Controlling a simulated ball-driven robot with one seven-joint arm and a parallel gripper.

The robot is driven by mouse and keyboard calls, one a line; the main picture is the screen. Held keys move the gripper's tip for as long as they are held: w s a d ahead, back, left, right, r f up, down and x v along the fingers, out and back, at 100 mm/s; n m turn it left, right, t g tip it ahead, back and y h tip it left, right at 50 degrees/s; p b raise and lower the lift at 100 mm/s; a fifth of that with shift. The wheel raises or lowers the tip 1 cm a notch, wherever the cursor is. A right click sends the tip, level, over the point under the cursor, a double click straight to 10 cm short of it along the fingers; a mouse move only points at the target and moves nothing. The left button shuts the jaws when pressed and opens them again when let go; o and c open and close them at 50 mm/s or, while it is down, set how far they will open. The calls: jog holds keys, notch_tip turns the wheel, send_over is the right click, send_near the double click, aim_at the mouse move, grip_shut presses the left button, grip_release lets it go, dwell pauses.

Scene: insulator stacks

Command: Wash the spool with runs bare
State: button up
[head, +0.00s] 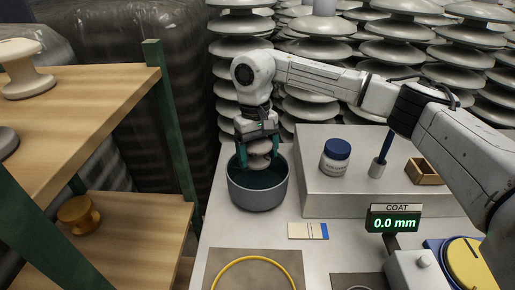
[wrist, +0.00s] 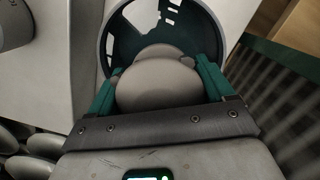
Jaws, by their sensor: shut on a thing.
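My gripper (head: 258,151) is shut on a pale grey-beige spool (head: 259,158), with a green finger on each side of it. The spool also shows between the fingers in the wrist view (wrist: 160,85). The gripper points down into a round dark grey tub (head: 257,197) holding dark teal liquid. The spool's lower part is at or below the rim level; I cannot tell whether it touches the liquid. The tub's rim also shows in the wrist view (wrist: 104,48).
At left, a wooden shelf holds a cream spool (head: 27,72) and an ochre spool (head: 77,214). Right of the tub is a raised block with a blue-lidded jar (head: 336,158), a brush cup (head: 377,169) and a wooden box (head: 427,172). A display (head: 394,220) reads COAT 0.0 mm.

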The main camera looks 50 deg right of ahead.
jog(key=shift+f+b, duration=3.05)
jog(key=shift+f, duration=1.5)
dwell(0.5)
jog(key=shift+r+p, duration=2.9)
jog(key=shift+r, duration=2.4)
